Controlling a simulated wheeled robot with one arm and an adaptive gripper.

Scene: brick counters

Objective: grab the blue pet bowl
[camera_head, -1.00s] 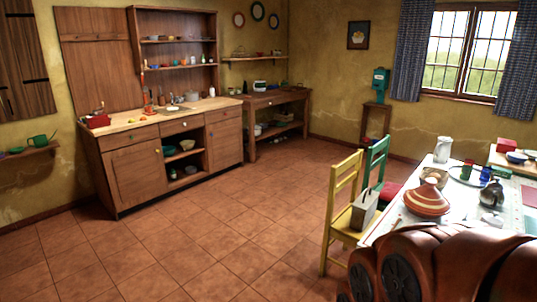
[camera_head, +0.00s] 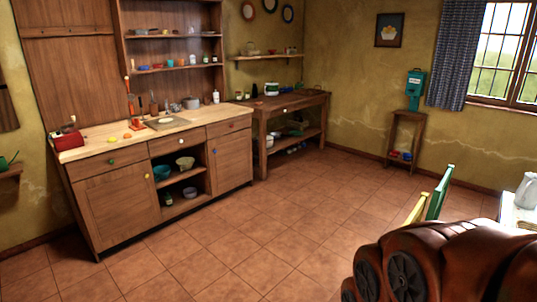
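Several bowls could be the blue pet bowl, and I cannot tell which is it. A small blue item (camera_head: 406,156) sits beside a red one on the low shelf of the small wooden stand by the back wall; both are too small to make out. A teal bowl (camera_head: 162,172) and a cream bowl (camera_head: 185,163) stand on the upper shelf of the open cabinet. A grey-blue bowl (camera_head: 190,193) stands on the shelf below. My gripper is not in view; only part of my own arm shows at the lower right.
A wooden counter (camera_head: 100,155) with a sink runs along the left wall, and a side table (camera_head: 285,103) stands beyond it. The small stand (camera_head: 407,118) is at the back. Chairs and a table edge are at right. The tiled floor between is clear.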

